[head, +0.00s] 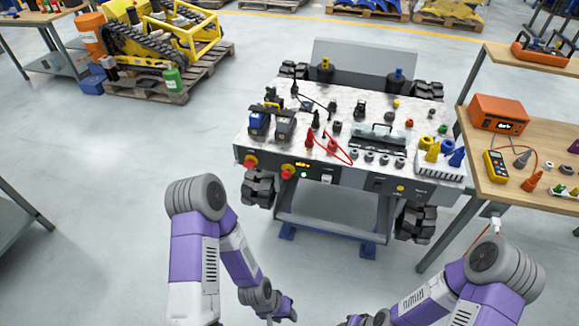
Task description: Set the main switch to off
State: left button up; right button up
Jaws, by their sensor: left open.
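The tracked carrier (313,207) stands ahead of me with its front panel facing me. Two red knobs on yellow backings sit at the left of that panel: a left one (250,161) and a right one (288,171). I cannot tell which is the main switch, or read either knob's setting. My left gripper (283,311) is low at the bottom edge of the head view, open, in front of and below the panel, and apart from it. My right arm comes in at the lower right; its gripper is out of the picture.
The carrier's top holds batteries (259,121), a red cable (338,150) and many small parts. Black tracks (415,222) stick out at its front corners. A wooden workbench (535,185) stands close on the right. The floor (120,190) to the left is clear.

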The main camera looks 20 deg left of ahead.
aim_at(251, 163)
jog(key=u, duration=0.4)
jog(key=i, duration=1)
jog(key=u, duration=0.25)
